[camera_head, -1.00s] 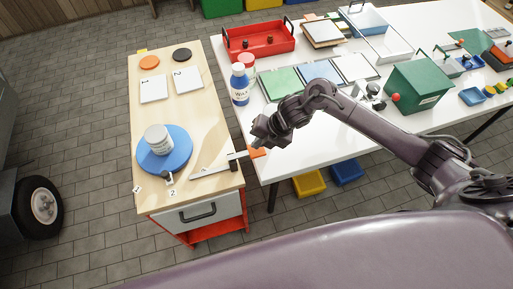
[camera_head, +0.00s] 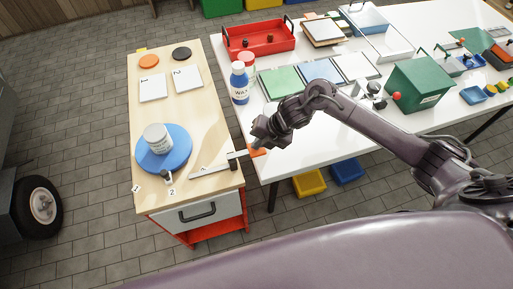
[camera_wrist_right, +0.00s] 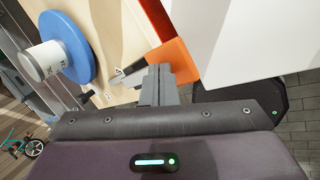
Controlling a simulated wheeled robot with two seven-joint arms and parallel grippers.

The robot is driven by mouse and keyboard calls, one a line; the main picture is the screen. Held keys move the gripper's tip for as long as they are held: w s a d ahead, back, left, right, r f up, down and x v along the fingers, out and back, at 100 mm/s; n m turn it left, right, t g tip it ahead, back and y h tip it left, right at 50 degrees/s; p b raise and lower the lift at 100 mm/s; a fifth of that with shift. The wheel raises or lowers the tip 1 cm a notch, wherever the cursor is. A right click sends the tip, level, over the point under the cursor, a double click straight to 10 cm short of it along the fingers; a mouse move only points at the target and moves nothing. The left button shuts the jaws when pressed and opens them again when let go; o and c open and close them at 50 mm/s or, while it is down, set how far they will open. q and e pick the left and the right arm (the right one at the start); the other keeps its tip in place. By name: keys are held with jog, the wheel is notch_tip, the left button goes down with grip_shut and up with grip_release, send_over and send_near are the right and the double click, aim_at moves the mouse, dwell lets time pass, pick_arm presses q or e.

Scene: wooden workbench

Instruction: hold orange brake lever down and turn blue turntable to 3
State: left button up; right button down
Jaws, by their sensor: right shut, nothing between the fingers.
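The blue turntable (camera_head: 181,157) lies on the wooden bench with a white jar (camera_head: 156,136) on it. A small handle (camera_head: 167,176) is at its front edge, near the number 2 label (camera_head: 172,191). The turntable also shows at the upper left of the right wrist view (camera_wrist_right: 77,42). The orange brake lever pad (camera_head: 258,153) sticks out past the bench's right edge; it is large in the right wrist view (camera_wrist_right: 178,62). My right gripper (camera_head: 258,143) is shut and empty at the pad, its fingers overlapping it in the wrist view; contact is unclear. My left gripper is not in view.
The number 1 label (camera_head: 136,188) and number 3 label (camera_head: 203,169) also mark the bench around the turntable. A white table (camera_head: 300,143) stands close on the right, with a blue bottle (camera_head: 239,86) and green box (camera_head: 418,85). White cards (camera_head: 153,87) lie at the bench's back.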

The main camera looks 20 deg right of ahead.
jog(key=shift+f, duration=0.1)
jog(key=shift+f+b, duration=0.5)
jog(key=shift+f, duration=0.25)
